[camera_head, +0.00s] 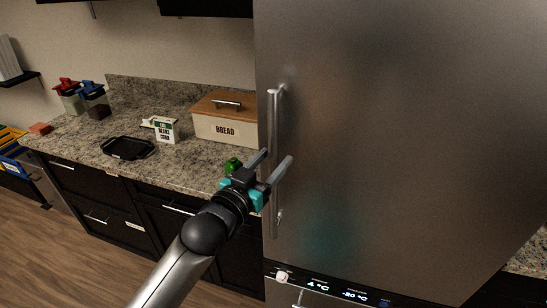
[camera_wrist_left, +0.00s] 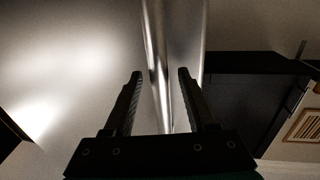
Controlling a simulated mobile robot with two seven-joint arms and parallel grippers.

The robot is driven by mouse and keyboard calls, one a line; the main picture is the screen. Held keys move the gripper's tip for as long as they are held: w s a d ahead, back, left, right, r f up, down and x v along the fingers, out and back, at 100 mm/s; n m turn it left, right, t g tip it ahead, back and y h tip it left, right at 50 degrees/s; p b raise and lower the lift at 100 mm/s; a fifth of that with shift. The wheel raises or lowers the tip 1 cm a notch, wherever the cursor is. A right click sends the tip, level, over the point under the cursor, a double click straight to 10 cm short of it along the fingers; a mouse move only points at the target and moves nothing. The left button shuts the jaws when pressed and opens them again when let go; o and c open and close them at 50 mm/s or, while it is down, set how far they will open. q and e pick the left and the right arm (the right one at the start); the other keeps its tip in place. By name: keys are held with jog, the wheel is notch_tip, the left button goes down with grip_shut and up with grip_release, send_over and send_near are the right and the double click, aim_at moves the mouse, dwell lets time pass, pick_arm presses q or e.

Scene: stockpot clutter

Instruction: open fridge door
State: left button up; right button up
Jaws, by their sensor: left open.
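The tall steel fridge (camera_head: 400,120) fills the right of the head view, its upper door shut. Its long vertical bar handle (camera_head: 273,120) runs along the door's left edge. My left gripper (camera_head: 277,156) is open at the handle's middle, one finger on each side of the bar in the picture. In the left wrist view the shiny handle (camera_wrist_left: 158,60) passes between the two open fingers of the gripper (camera_wrist_left: 160,74). I see no clear contact between fingers and bar. My right gripper is not in view.
A granite counter (camera_head: 75,143) runs left of the fridge. It holds a bread box (camera_head: 225,128), a small white tin (camera_head: 164,131), a black tray (camera_head: 127,149) and a green item (camera_head: 233,165) close behind my gripper. A display panel (camera_head: 330,289) sits below the upper door.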

pick_arm(q)
jog(key=shift+w+d, duration=0.2)
jog(key=shift+w, duration=0.15)
grip_shut()
dwell(0.3)
dwell(1.0)
